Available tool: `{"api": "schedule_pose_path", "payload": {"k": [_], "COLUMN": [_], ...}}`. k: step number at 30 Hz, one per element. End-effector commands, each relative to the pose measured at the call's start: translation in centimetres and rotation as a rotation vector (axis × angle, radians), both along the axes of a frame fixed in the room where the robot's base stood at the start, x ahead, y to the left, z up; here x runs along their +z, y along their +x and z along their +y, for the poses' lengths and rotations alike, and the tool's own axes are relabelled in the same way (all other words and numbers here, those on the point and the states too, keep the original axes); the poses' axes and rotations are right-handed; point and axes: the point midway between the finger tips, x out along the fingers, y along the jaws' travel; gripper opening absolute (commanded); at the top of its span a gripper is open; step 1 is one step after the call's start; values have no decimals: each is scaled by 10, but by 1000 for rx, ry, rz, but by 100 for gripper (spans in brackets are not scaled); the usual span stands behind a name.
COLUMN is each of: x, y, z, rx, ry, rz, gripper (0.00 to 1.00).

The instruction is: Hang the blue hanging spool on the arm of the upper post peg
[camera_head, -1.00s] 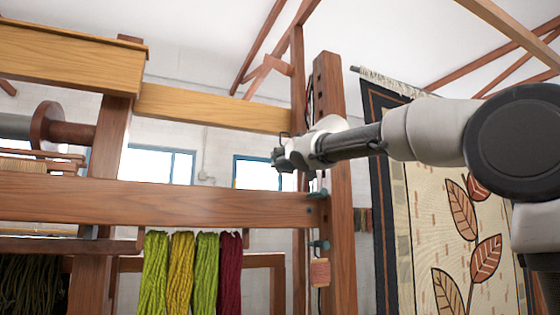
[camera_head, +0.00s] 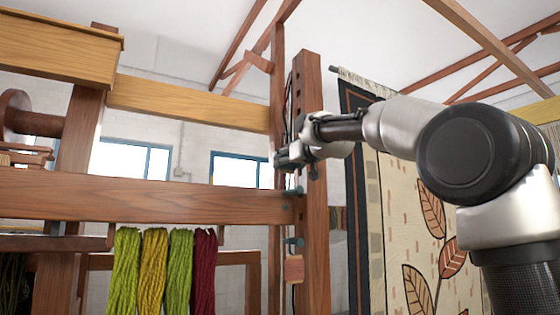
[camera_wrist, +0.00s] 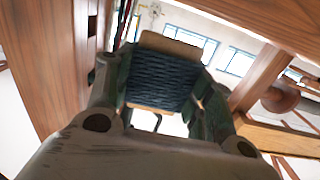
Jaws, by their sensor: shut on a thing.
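The blue hanging spool (camera_wrist: 162,80), wound with dark blue yarn between pale wooden ends, sits between the fingers of my gripper (camera_wrist: 158,88) in the wrist view. The gripper is shut on it. In the head view my gripper (camera_head: 285,158) is in front of the wooden post (camera_head: 315,225), a little above the upper post peg (camera_head: 293,191). The peg is small and teal-grey. The blue spool cannot be made out in the head view. Whether it touches the post or peg cannot be told.
A horizontal beam (camera_head: 150,198) meets the post from the left, with several coloured skeins (camera_head: 153,272) hanging below. A patterned rug (camera_head: 410,220) hangs at the right.

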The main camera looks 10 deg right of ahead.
Motion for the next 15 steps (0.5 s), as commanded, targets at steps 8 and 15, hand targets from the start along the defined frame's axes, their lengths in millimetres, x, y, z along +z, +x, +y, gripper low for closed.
{"api": "schedule_pose_path", "payload": {"k": [8, 15], "x": [1, -8], "y": [7, 8], "z": [-23, -25], "rx": [-1, 2], "ry": [2, 0], "rz": [-2, -1], "gripper": [28, 28]}}
